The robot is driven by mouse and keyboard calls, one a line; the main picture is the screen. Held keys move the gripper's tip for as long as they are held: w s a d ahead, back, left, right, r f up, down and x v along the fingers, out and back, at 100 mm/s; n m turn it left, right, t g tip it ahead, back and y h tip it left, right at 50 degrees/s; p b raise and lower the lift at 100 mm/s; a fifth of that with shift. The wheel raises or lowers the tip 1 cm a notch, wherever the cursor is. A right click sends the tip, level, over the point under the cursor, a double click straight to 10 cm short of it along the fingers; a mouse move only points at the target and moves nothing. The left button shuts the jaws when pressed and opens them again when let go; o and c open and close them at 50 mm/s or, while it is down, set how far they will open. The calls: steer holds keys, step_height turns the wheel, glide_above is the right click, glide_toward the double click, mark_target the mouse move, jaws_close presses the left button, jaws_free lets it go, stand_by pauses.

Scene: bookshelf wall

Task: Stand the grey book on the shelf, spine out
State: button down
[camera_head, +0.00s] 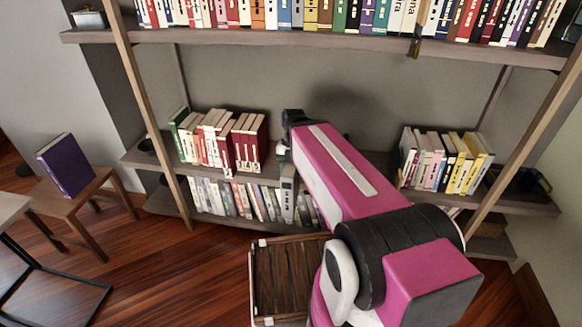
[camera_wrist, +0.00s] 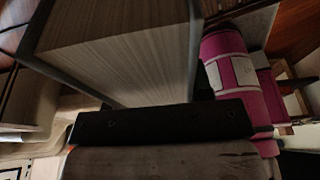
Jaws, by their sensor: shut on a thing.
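The grey book fills the upper left of the wrist view (camera_wrist: 120,55), with its pale page edges and dark grey cover edges showing. My gripper (camera_wrist: 160,122) is shut on it, and a dark gripper part crosses the near end of the book. In the head view a grey upright shape, apparently the same book (camera_head: 287,190), shows below the end of my pink arm, near the row of books on the lower shelf (camera_head: 155,200). My gripper's fingers are mostly hidden behind the arm there. I cannot tell whether the book touches the shelf.
Books stand on the middle shelf at left (camera_head: 222,140) and right (camera_head: 445,160), with a gap between them behind my arm. A full row of books (camera_head: 350,15) lines the upper shelf. A purple book (camera_head: 66,165) rests on a small wooden stool (camera_head: 85,197) at left.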

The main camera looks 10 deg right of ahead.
steer(key=shift+w, duration=0.1)
steer(key=w+d+f, duration=0.1)
steer(key=w+d, duration=0.3)
steer(key=w, duration=0.8)
steer(key=w+d+f, duration=0.1)
steer(key=w+d, duration=0.3)
steer(key=w, duration=0.8)
steer(key=shift+w+f, duration=0.25)
stand_by(0.6)
stand_by(0.6)
